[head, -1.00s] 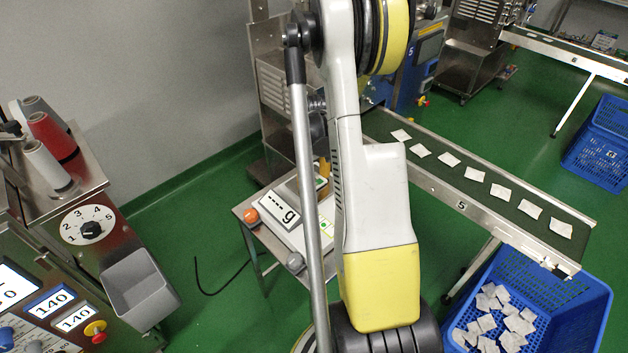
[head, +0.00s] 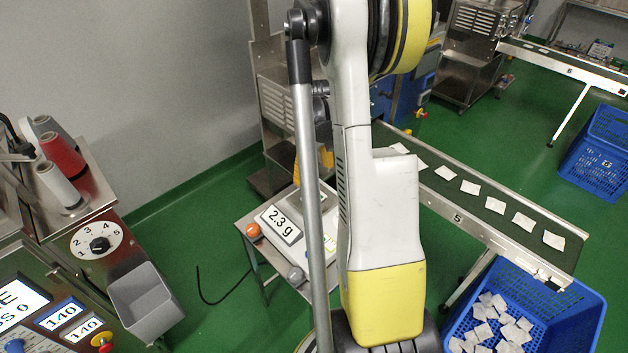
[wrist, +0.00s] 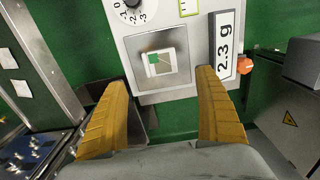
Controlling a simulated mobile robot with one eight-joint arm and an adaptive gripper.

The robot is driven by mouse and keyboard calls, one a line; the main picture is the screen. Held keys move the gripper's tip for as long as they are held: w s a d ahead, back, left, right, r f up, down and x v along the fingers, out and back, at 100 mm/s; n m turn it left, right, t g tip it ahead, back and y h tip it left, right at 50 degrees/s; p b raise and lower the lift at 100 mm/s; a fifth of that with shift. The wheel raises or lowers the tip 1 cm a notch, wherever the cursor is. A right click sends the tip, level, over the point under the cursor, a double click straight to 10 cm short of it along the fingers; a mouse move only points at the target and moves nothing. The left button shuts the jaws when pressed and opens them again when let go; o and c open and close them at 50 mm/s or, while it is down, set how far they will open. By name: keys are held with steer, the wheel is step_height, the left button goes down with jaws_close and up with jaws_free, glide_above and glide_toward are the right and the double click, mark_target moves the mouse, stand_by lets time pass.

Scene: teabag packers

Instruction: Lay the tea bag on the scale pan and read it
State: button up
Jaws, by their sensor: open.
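The tea bag (wrist: 166,62), white with a green tag, lies on the square metal scale pan (wrist: 181,77) in the wrist view. The scale display (head: 283,222) reads 2.3 g in the head view, and the same reading shows in the wrist view (wrist: 225,52). My gripper (wrist: 163,77) is open, its two yellow fingers spread apart with nothing between them. The fingers stand to either side of the pan's near edge in the wrist view, apart from the tea bag.
An orange button (head: 253,230) sits beside the display. A conveyor (head: 455,215) with several tea bags runs at the right, above a blue crate (head: 585,315) holding more. A grey bin (head: 145,300) hangs on the machine at the left. Green floor is open between that machine and the scale table.

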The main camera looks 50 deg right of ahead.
steer(key=shift+r, duration=1.2)
steer(key=w+a+r+t+h, duration=0.1)
steer(key=a+r+t, duration=0.1)
steer(key=a+r, duration=0.55)
steer(key=w+a+r+t, duration=0.1)
steer(key=a+r, duration=0.4)
steer(key=a, duration=0.5)
steer(key=s+a+r+t, duration=0.2)
steer(key=s+a, duration=0.2)
steer(key=a, duration=0.4)
steer(key=s+a+r+n+t+y, duration=0.1)
steer(key=s+a, duration=0.3)
steer(key=a, duration=0.5)
steer(key=shift+s+a+r+n+t, duration=0.3)
steer(key=shift+r+t, duration=0.3)
steer(key=shift+r, duration=0.15)
steer(key=shift+d, duration=0.15)
